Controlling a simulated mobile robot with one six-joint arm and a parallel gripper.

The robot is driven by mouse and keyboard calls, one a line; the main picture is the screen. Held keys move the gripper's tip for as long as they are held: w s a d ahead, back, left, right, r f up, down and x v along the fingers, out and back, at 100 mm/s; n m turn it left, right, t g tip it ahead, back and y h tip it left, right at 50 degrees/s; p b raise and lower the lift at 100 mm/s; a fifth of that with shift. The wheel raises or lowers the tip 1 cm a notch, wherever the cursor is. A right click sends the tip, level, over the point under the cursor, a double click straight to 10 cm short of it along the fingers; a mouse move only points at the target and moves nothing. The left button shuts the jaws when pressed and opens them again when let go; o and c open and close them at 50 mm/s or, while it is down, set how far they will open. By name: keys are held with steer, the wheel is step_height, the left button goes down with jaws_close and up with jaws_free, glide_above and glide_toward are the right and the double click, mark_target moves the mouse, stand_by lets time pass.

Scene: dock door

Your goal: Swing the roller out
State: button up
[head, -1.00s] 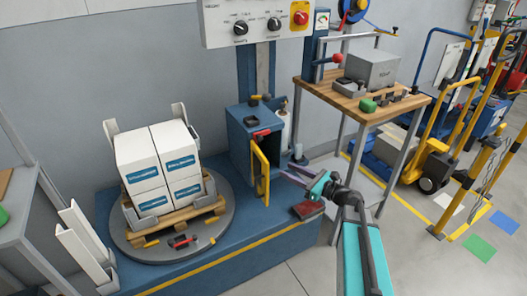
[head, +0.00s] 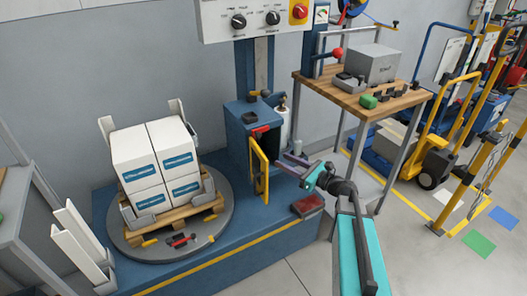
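A blue carriage box (head: 238,128) stands on the machine's column. A yellow upright frame (head: 259,170) hangs at its open front, turned partly out; I take this to be the roller's swinging frame. The roller itself is too small to make out inside the dark opening. My gripper (head: 284,163) is just right of the yellow frame, its purple fingers pointing left toward it. The fingers look apart with nothing between them. I see a small gap between them and the frame, though depth is hard to judge.
Stacked white cartons (head: 157,168) sit on a pallet on the grey turntable (head: 127,238) at left. A red-topped pedal box (head: 307,205) lies below my gripper. A wooden bench (head: 383,107) stands behind right. A yellow pallet truck (head: 433,160) is farther right.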

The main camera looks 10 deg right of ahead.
steer(key=x, duration=1.1)
steer(key=shift+w+a, duration=0.2)
steer(key=shift+w, duration=0.05)
jaws_close()
